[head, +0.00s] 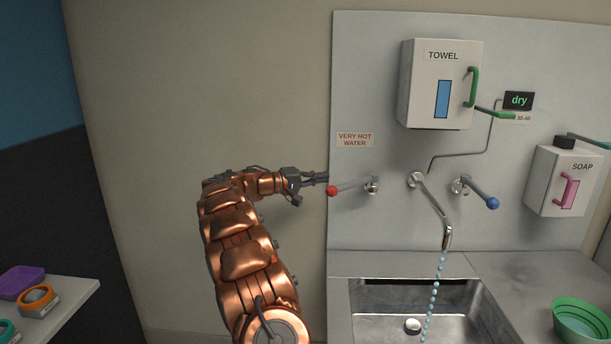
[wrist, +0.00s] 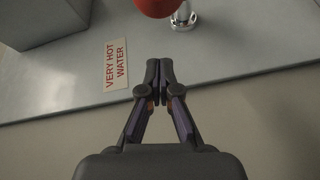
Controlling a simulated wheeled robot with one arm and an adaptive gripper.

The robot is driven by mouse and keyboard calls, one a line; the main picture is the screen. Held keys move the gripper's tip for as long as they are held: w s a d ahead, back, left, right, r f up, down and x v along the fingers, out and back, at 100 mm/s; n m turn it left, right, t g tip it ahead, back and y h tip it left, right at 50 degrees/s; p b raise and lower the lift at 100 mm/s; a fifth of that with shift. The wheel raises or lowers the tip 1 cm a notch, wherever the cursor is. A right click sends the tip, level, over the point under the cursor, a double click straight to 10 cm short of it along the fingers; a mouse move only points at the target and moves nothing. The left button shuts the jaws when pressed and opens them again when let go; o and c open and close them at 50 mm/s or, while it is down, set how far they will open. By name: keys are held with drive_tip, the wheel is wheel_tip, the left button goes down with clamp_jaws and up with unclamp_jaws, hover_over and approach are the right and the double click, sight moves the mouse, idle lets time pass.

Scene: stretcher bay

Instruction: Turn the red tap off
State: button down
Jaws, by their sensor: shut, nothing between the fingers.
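The red tap's ball knob (head: 331,191) is at the left end of a thin lever that runs left from its chrome mount (head: 372,186) on the wall panel. My gripper (head: 326,180) is shut and empty, just above and left of the red knob in the head view; I cannot tell whether they touch there. In the wrist view the red knob (wrist: 157,6) is cut by the top edge, beyond my shut fingertips (wrist: 159,62), with a gap showing. The spout (head: 447,235) has a line of blue drops below it, falling into the sink (head: 365,325).
A blue-knobbed tap (head: 492,203) is right of the spout. A towel box (head: 420,85), a "dry" sign (head: 518,100) and a soap box (head: 546,185) are on the panel. A green bowl (head: 580,312) stands right of the sink. The wall left of my arm is clear.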

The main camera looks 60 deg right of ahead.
sight(354, 184)
drive_tip(key=shift+s+a+f+p, duration=0.15)
drive_tip(key=shift+s+a+p, duration=0.05)
drive_tip(key=shift+s, duration=0.45)
drive_tip(key=shift+s+a+f+p, duration=0.1)
drive_tip(key=shift+s+a+p, duration=0.1)
drive_tip(key=shift+s, duration=0.5)
drive_tip(key=shift+s+a+f+p, duration=0.15)
drive_tip(key=shift+s+a, duration=0.05)
drive_tip(key=shift+s, duration=0.45)
drive_tip(key=shift+s+a+f+b, duration=0.1)
drive_tip(key=shift+b, duration=0.4)
